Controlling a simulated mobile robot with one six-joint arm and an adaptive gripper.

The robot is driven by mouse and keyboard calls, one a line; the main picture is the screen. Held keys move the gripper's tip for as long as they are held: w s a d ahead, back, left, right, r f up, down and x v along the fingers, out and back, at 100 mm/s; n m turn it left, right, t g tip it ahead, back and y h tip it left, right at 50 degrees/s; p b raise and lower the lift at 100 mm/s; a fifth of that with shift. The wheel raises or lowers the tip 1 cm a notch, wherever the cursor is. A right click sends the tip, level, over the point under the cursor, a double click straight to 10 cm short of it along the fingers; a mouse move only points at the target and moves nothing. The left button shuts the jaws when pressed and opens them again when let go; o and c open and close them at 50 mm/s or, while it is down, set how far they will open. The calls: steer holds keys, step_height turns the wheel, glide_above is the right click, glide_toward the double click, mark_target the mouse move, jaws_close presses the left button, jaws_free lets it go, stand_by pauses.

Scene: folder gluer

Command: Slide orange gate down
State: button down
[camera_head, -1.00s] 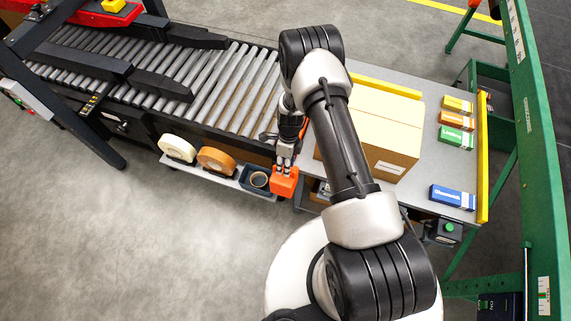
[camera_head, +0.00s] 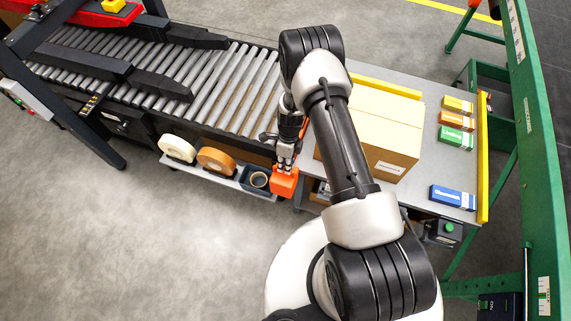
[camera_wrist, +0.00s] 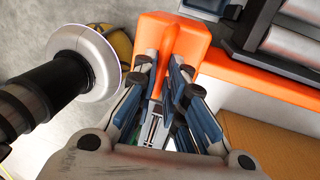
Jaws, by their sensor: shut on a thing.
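The orange gate shows in the head view as an orange block (camera_head: 284,182) at the near edge of the line, between the roller conveyor and the grey table. In the wrist view the gate's orange handle end (camera_wrist: 168,34) is large at the top middle, and an orange bar (camera_wrist: 265,88) runs from it to the right. My gripper (camera_wrist: 166,92) is shut on a narrow orange ridge of the gate, one finger on each side. In the head view my gripper (camera_head: 285,160) reaches down onto the orange block. My arm hides much of the gate's far part.
The roller conveyor (camera_head: 215,85) lies left of my gripper. A cardboard box (camera_head: 385,130) sits on the grey table (camera_head: 425,185) to the right. Tape rolls (camera_head: 216,160) and a dark bin (camera_head: 256,181) hang close on the left. The floor in front is clear.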

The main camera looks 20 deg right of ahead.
step_height(320, 180, down, 6)
steer(key=b, duration=0.4)
steer(key=shift+r+b, duration=0.15)
steer(key=shift+b, duration=0.2)
steer(key=shift+s+r, duration=0.1)
steer(key=shift+s, duration=0.05)
steer(key=c, duration=1.8)
jaws_free()
steer(key=shift+o, duration=0.7)
steer(key=shift+w+r, duration=0.1)
steer(key=shift+w, duration=0.1)
step_height(320, 180, up, 12)
steer(key=w+d, duration=0.1)
steer(key=shift+w+d+f, duration=0.15)
steer(key=shift+w+f, duration=0.05)
steer(key=shift+w, duration=0.2)
